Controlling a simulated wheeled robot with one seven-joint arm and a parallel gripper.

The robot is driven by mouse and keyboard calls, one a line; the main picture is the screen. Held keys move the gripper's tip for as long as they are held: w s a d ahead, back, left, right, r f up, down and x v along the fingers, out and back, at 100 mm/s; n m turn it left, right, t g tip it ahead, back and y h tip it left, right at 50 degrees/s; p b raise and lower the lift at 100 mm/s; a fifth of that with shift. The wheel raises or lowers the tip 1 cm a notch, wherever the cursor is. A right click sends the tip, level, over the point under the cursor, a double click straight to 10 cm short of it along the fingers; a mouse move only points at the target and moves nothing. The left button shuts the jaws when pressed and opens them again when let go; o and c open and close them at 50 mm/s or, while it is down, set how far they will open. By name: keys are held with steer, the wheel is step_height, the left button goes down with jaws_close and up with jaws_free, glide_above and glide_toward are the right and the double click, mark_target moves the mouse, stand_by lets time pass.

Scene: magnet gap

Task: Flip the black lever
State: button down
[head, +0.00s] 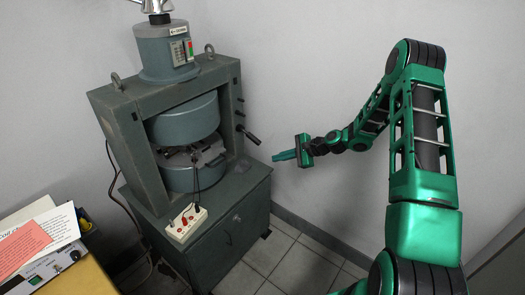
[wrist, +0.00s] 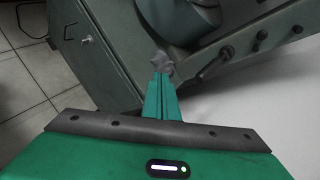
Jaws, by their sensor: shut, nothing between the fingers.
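The black lever (head: 249,136) sticks out from the right side of the large grey-green magnet machine (head: 107,103), low on its frame. In the wrist view a dark lever (wrist: 213,64) shows right of my fingertips, apart from them. My green gripper (head: 278,156) is to the right of the machine, a little below and right of the lever's end. In the wrist view its fingers (wrist: 160,82) are together, with nothing between them. I see no contact with the lever.
Smaller knobs (head: 240,113) sit above the lever. A white box with leads (head: 187,223) stands on the machine's base (head: 225,225). A yellow table (head: 80,275) with papers is at lower left. A white wall lies behind; the floor right of the base is clear.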

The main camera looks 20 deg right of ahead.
mark_target(250, 137)
steer(key=w+d+f+m+t+y, duration=0.1)
steer(key=w+f+m+t, duration=0.5)
steer(key=m, duration=0.5)
steer(key=shift+w+d+f+t, duration=0.25)
steer(key=shift+d+f+t, duration=0.15)
steer(key=shift+f+t, duration=0.35)
steer(key=shift+f, duration=0.1)
steer(key=x, duration=1)
steer(key=shift+w+a+f, duration=0.1)
steer(key=shift+a+f, duration=0.05)
steer(key=shift+s+d+r, duration=0.1)
steer(key=shift+s+r, duration=0.05)
steer(key=shift+r, duration=0.3)
steer(key=shift+s+d+r, duration=0.1)
steer(key=shift+s+r, duration=0.05)
steer(key=shift+r, duration=0.35)
steer(key=shift+s+d+r, duration=0.1)
steer(key=shift+s+r, duration=0.05)
steer(key=shift+r, duration=0.35)
steer(key=shift+s+r, duration=0.15)
steer(key=shift+r, duration=0.35)
